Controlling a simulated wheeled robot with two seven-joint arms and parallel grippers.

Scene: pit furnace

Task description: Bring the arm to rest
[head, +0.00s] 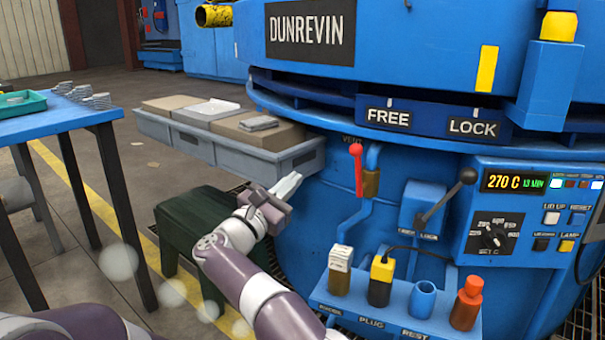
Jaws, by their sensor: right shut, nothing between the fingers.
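My right arm (262,290) reaches up from the bottom middle, in front of the blue furnace. Its gripper (288,185) is shut and empty, with the pale fingers pointing up and right. In the picture the fingers lie just below the right end of the grey tray (170,137); I cannot tell whether they touch it. Part of my left arm (75,325) shows at the bottom left, and its gripper is out of view.
The blue furnace (320,235) fills the right, with a red-knobbed lever (357,165), a black-knobbed lever (450,190), a control panel reading 270 C (515,180) and a plug rack (400,320). A dark green stool (185,220) stands behind my arm. A blue table (60,118) is left.

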